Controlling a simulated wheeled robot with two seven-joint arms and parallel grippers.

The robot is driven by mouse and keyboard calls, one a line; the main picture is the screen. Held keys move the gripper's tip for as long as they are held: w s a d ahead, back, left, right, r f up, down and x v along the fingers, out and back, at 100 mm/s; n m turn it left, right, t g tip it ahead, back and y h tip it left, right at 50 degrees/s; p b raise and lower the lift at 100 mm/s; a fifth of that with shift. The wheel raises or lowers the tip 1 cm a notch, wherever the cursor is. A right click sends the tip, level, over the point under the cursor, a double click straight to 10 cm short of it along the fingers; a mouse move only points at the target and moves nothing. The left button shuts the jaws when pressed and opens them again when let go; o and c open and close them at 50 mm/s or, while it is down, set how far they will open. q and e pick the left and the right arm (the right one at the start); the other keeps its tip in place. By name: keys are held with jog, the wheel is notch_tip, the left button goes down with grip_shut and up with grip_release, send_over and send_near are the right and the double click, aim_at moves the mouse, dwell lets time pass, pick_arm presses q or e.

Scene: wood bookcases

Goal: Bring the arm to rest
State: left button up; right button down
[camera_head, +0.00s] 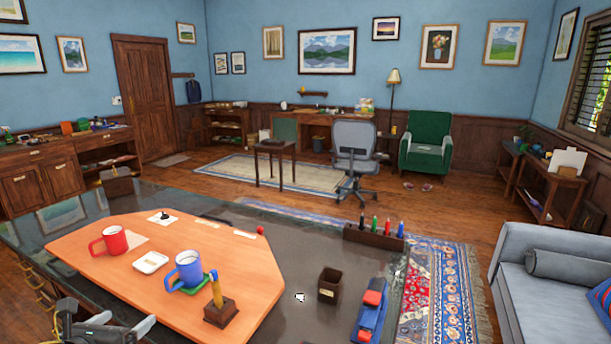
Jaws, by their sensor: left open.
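My left gripper (118,325) shows at the bottom left edge of the picture, open, with nothing seen between its fingers. It is near the front left side of the orange board (110,255) on the dark glossy table. A red mug (115,241) and a blue mug (189,270) stand on the board, apart from the gripper. The blue mug is on a green coaster. The rest of my left arm is mostly cut off by the picture edge. My right gripper is not in view.
The board also holds a white dish (150,262) and a wooden block (221,314) with a yellow upright piece.

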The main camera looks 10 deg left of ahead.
pick_arm(q)
jog(key=a+f+n+g+y, duration=0.1)
jog(key=a+f+n, duration=0.5)
jog(key=f+n, duration=0.2)
jog(key=a+f+n+g, duration=0.1)
jog(key=a+f+n, duration=0.5)
jog(key=f+n, duration=0.25)
jog(key=s+a+f+n+g, duration=0.15)
jog(key=s+f+n, duration=0.4)
jog(key=f, duration=0.65)
jog(key=s+a+f+n+g, duration=0.1)
jog(key=s+f+n+g, duration=0.4)
jog(key=f, duration=0.8)
jog(key=s+d+f+n+g, duration=0.1)
jog(key=s+d+f+n, duration=0.1)
jog(key=s+d+f, duration=0.55)
jog(key=s+d+f+n, duration=0.2)
jog(key=s+d+f, duration=0.2)
jog(key=s+f, duration=0.6)
jog(key=s+d+f+g+h, duration=0.1)
jog(key=s+d+f, duration=0.1)
jog(key=s+d, duration=0.4)
jog(key=s+d+f+n+g+h, duration=0.1)
jog(key=s+d, duration=0.5)
jog(key=d, duration=0.7)
notch_tip(320, 180, down, 2)
jog(key=shift+s+d+f+g, duration=0.2)
jog(key=shift+s+d+g, duration=0.15)
jog(key=shift+g, duration=0.1)
